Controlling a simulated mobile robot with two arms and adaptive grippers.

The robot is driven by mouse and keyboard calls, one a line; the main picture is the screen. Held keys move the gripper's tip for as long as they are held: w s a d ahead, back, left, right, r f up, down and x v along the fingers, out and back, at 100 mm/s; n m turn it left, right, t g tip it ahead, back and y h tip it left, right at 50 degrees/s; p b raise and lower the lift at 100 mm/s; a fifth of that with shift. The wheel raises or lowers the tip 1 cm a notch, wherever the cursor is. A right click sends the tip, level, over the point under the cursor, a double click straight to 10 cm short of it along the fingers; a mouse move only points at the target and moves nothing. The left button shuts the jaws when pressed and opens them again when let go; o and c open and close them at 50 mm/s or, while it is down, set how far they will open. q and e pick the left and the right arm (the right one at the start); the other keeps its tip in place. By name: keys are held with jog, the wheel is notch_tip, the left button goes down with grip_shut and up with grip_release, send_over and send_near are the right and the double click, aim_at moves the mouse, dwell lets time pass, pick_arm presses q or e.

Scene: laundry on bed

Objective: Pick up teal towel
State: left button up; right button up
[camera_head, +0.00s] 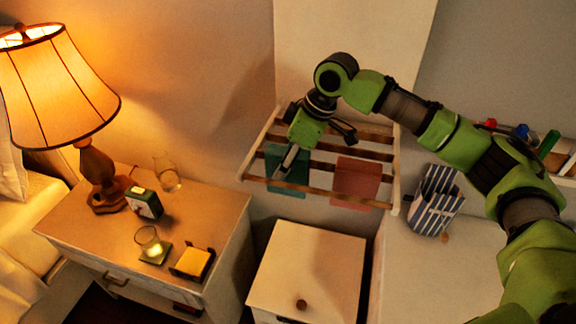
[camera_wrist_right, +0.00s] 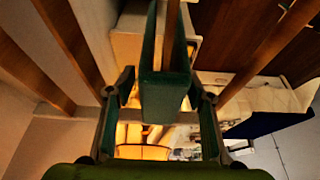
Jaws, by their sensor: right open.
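The teal towel (camera_head: 287,170) hangs folded over a bar of the wooden wall rack (camera_head: 398,180), at the rack's left side. My right gripper (camera_head: 316,147) is at the rack in front of the towel and hides part of it. In the right wrist view the towel (camera_wrist_right: 163,92) hangs between the two open fingers of my right gripper (camera_wrist_right: 160,100), with gaps visible on both sides. My left gripper is not in view.
A pink towel (camera_head: 356,182) hangs on the rack to the right. Below stands a white cabinet (camera_head: 310,262). A nightstand (camera_head: 215,222) with a lit lamp (camera_head: 60,85), clock (camera_head: 145,202) and glass (camera_head: 148,240) is at left. A striped bag (camera_head: 437,200) stands at right.

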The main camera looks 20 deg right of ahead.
jog(key=x, duration=0.2)
jog(key=shift+w+a+f, duration=0.1)
jog(key=shift+a+f, duration=0.1)
jog(key=shift+f, duration=0.15)
jog(key=c, duration=0.4)
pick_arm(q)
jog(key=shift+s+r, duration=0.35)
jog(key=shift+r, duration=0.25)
pick_arm(e)
jog(key=c, duration=0.8)
jog(key=shift+r, duration=0.15)
pick_arm(q)
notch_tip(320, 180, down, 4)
jog(key=b, duration=0.4)
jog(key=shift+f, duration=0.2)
pick_arm(e)
notch_tip(320, 180, up, 18)
jog(key=shift+f, duration=0.1)
